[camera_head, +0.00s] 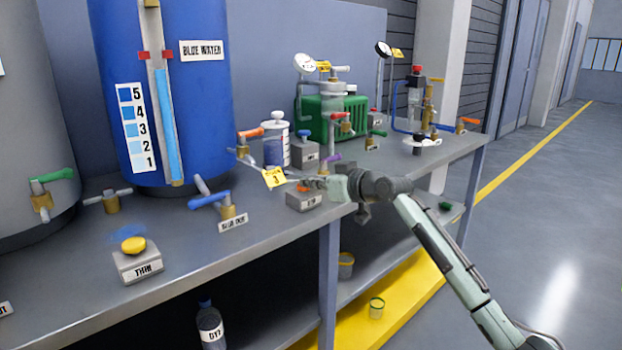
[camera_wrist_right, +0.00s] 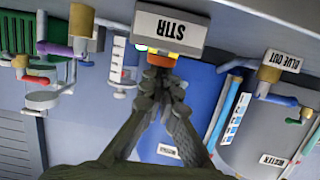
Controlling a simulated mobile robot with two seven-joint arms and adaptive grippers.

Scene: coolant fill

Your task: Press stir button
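The stir button (camera_head: 302,188) is an orange cap on a grey box (camera_head: 305,201) near the front edge of the bench. In the right wrist view the box labelled STIR (camera_wrist_right: 172,28) appears upside down, with the orange button (camera_wrist_right: 162,60) showing on it. My right gripper (camera_head: 313,183) reaches in from the right, just above and beside the button. In the wrist view its fingertips (camera_wrist_right: 165,78) are together with nothing visible between them, right by the button. They partly cover it, so I cannot tell whether they touch it. My left gripper is not in view.
A blue tank (camera_head: 205,110) labelled BLUE WATER stands at the back left. A yellow button on a THIN box (camera_head: 138,262) and a blue valve (camera_head: 228,205) are to the left.

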